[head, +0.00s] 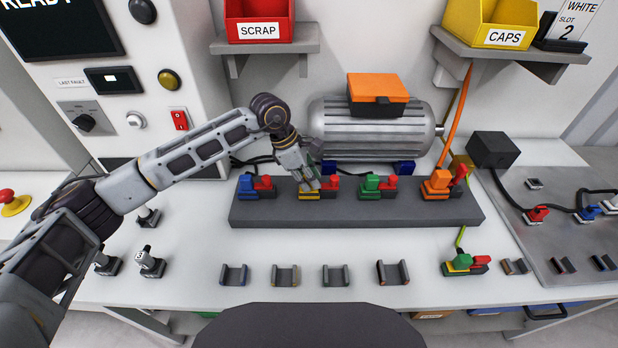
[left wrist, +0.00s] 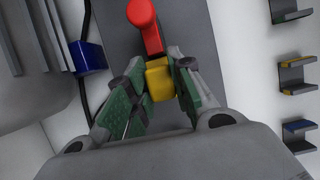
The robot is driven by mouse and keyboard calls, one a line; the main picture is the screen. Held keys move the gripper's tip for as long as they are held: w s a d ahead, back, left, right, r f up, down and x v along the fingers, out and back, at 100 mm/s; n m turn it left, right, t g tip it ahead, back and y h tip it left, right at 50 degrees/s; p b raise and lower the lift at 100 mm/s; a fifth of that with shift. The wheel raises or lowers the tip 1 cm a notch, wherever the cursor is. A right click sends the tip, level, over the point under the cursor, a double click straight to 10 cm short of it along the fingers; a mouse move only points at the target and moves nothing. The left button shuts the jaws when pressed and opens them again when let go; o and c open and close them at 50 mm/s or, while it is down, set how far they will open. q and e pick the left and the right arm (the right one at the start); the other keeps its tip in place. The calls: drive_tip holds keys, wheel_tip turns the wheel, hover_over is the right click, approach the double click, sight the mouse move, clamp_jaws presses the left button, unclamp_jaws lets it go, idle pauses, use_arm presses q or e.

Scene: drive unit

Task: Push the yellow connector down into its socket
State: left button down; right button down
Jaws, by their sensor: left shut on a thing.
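The yellow connector (left wrist: 159,80) is between the two green-padded fingers of my left gripper (left wrist: 160,92) in the left wrist view. A red lever (left wrist: 147,25) stands right beside it. In the head view my left gripper (head: 311,181) points down at the grey block (head: 420,208), over the second station from the left. Only a little of the yellow connector (head: 309,195) shows there, under the fingers, with its red lever (head: 331,183) to the right. The socket is hidden by the connector and fingers, so I cannot tell how deep it sits. My right gripper is not in view.
Blue (head: 246,187), green (head: 371,185) and orange (head: 437,183) connectors stand on the same block. A ribbed motor (head: 370,125) lies behind it. Several small holders (head: 335,275) and a loose green connector (head: 463,261) are in front. An orange cable (head: 456,115) rises at the right.

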use_arm(q)
drive_tip(key=shift+f, duration=0.2)
drive_tip(key=c, duration=1.2)
unclamp_jaws()
drive_tip(key=shift+o, duration=0.2)
drive_tip(key=v, duration=1.2)
drive_tip(key=shift+r, duration=0.2)
drive_tip(key=shift+r+p, duration=0.85)
drive_tip(key=shift+r, duration=1.55)
